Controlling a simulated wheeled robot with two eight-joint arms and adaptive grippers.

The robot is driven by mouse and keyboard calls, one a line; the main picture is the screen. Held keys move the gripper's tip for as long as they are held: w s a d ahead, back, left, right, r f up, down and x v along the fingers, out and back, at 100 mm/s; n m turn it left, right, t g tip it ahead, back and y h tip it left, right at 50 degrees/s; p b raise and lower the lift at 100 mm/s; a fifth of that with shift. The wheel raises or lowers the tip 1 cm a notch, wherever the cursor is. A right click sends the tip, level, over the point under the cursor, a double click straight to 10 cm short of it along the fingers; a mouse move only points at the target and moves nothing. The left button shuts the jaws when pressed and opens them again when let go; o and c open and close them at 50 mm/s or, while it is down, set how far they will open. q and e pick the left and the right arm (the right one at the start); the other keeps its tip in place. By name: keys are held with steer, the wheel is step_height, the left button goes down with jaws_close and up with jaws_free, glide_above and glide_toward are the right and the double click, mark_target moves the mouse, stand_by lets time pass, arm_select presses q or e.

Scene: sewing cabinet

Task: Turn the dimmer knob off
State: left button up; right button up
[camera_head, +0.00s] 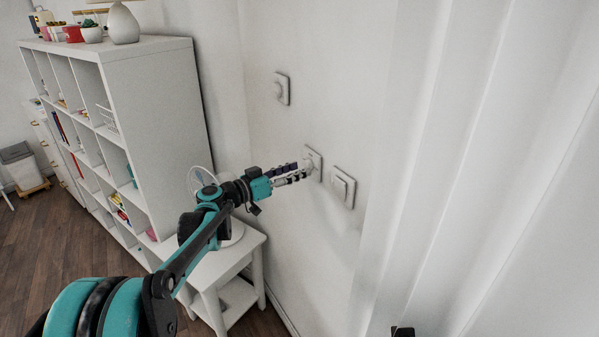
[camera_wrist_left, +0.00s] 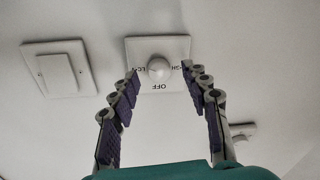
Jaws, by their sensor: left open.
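The dimmer knob is a round white knob (camera_wrist_left: 158,68) on a square white wall plate (camera_wrist_left: 176,48) marked LOW, HIGH and OFF, the letters upside down in the left wrist view. In the head view the dimmer plate (camera_head: 316,157) is the middle of three wall fittings, its knob partly hidden by my fingertips. My left gripper (camera_head: 306,170) reaches to it from the left. In the left wrist view my left gripper (camera_wrist_left: 161,71) is open, its purple-padded fingers on either side of the knob. I cannot tell whether they touch it.
A white rocker switch (camera_head: 342,187) sits close right of the dimmer, and another fitting (camera_head: 282,88) is higher on the wall. A small white table (camera_head: 208,271) and a cube shelf (camera_head: 160,110) stand left. A white curtain-like surface (camera_head: 480,150) fills the right.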

arm_select(q)
steer(key=shift+x, duration=0.75)
steer(key=shift+r, duration=0.1)
steer(key=shift+s, duration=0.1)
jaws_close()
